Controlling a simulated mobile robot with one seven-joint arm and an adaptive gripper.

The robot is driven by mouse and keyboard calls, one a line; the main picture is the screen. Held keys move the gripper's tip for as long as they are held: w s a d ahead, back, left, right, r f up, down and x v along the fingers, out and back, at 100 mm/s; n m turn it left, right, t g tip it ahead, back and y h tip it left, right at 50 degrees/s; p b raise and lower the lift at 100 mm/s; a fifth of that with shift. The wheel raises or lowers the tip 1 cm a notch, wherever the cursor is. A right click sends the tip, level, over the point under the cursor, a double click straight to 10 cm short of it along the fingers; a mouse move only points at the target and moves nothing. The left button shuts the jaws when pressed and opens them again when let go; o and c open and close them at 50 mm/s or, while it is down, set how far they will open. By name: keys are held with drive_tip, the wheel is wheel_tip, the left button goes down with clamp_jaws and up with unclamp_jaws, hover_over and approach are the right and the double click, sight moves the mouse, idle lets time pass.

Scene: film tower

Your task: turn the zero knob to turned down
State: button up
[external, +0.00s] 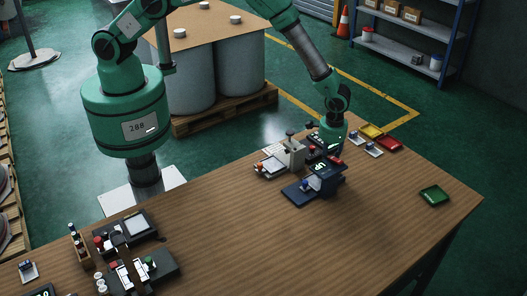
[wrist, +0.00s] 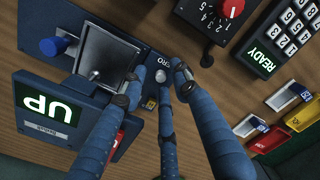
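The zero knob (wrist: 160,76) is a small pale knob on a dark blue instrument. The instrument (wrist: 85,100) has a green display (wrist: 47,103) whose letters look like "UP", tilted in the picture. In the external view, my gripper (external: 331,143) is over the back of the blue instrument (external: 300,195), and the knob is hidden.
Beside the instrument are a dark box with a red dial (wrist: 231,8) and a keypad unit reading READY (wrist: 262,58). Red (external: 389,144) and yellow (external: 371,131) trays lie behind, a green tray (external: 434,195) to the right. The table's front middle is bare.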

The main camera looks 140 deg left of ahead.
drive_tip(key=m+p, duration=0.2)
drive_tip(key=m, duration=0.2)
drive_tip(key=shift+p, duration=0.35)
drive_tip(key=shift+r, duration=0.4)
wheel_tip(320, 180, up, 13)
drive_tip(key=w+d+r+m+t+b, duration=0.1)
drive_tip(key=w+d+r+m+b, duration=0.1)
drive_tip(key=d+r, duration=1)
drive_tip(key=shift+w+d+r+y, duration=0.3)
drive_tip(key=shift+d+r, duration=0.05)
drive_tip(key=shift+r, duration=1.65)
drive_tip(key=shift+f+m, duration=0.1)
drive_tip(key=shift+m, duration=0.2)
